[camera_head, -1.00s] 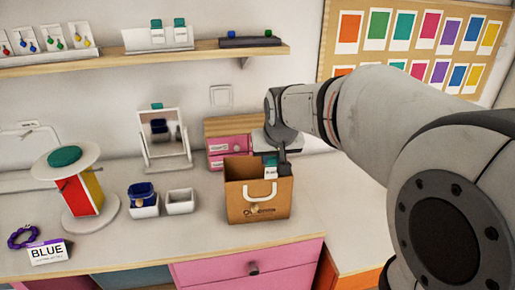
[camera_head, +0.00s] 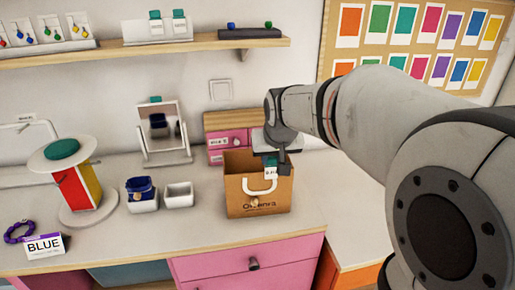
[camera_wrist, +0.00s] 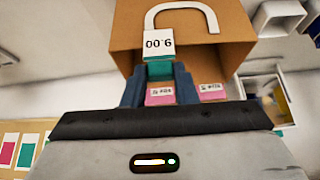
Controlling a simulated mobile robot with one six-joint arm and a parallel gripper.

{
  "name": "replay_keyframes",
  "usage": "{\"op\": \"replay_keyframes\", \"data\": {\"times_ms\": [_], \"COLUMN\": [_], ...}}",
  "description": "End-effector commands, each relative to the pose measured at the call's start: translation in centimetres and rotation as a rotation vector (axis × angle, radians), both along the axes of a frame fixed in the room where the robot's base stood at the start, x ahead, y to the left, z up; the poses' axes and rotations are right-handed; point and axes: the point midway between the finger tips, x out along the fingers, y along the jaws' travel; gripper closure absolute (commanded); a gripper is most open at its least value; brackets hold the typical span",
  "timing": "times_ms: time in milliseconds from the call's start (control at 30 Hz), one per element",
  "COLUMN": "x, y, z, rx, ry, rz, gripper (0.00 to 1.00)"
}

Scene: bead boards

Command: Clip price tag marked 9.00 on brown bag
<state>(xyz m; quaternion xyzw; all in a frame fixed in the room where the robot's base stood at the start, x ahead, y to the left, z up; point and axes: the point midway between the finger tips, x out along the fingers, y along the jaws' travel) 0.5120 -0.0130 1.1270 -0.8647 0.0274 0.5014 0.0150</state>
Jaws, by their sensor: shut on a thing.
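The brown bag (camera_head: 240,203) stands on the counter with its top open and a white handle on its front. It also shows in the wrist view (camera_wrist: 235,30). My gripper (camera_head: 276,160) is at the bag's top right, over its front edge. In the wrist view my gripper (camera_wrist: 160,78) is shut on the teal clip of the price tag (camera_wrist: 158,44), which reads 9.00 upside down. The tag lies in front of the bag's front wall, close to the handle. Whether the clip grips the bag's edge cannot be told.
Two small trays (camera_head: 179,196) stand left of the bag, one holding a blue item. A mirror (camera_head: 162,135), a turning stand (camera_head: 80,190) and a card reading BLUE (camera_head: 44,246) are further left. Pink drawers (camera_head: 228,145) stand behind the bag.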

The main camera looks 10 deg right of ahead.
Motion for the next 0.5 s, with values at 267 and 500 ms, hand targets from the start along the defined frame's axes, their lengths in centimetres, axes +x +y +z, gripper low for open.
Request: {"op": "replay_keyframes", "data": {"times_ms": [267, 500], "x": [0.0, 0.0], "y": [0.0, 0.0], "z": [-0.8, -1.4], "rx": [0.000, 0.000], "ry": [0.000, 0.000], "rz": [0.000, -0.001], "gripper": [0.95, 0.95]}}
